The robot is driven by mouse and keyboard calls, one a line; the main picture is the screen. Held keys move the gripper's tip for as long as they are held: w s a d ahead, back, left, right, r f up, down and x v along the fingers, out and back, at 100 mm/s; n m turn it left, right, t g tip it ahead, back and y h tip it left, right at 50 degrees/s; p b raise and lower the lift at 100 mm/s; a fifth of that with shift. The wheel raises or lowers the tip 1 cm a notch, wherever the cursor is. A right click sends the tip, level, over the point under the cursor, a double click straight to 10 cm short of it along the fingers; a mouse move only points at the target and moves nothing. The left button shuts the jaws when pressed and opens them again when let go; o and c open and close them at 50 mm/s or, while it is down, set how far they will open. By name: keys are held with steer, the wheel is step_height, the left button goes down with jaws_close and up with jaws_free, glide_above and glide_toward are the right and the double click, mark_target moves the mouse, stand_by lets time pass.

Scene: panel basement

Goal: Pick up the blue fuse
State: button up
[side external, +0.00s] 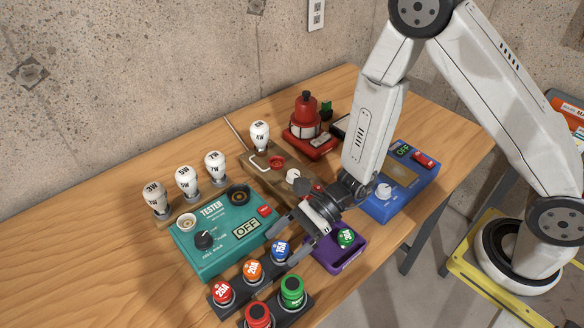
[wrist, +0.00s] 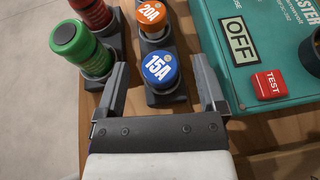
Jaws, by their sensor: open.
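The blue fuse (side external: 281,250), marked 15A, stands upright at the end of a dark holder strip, beside the orange fuse (side external: 253,271) and the red fuse (side external: 222,292). My gripper (side external: 282,222) is open and empty, just above and behind the blue fuse. In the wrist view the blue fuse (wrist: 160,70) stands ahead of my gripper (wrist: 163,72), between the lines of its two fingers. The left finger is near the green cylinder (wrist: 76,46); the right finger is near the teal tester (wrist: 262,50). Contact with the blue fuse is not visible.
Green and red cylinders (side external: 258,314) stand on a second strip in front. A purple box (side external: 336,252) with a green fuse lies to the right. The left tabletop is clear.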

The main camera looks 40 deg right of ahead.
mark_target(282, 246)
steer(key=shift+x, duration=1.85)
jaws_close()
steer(key=shift+r, duration=0.1)
step_height(282, 246, up, 10)
stand_by(0.7)
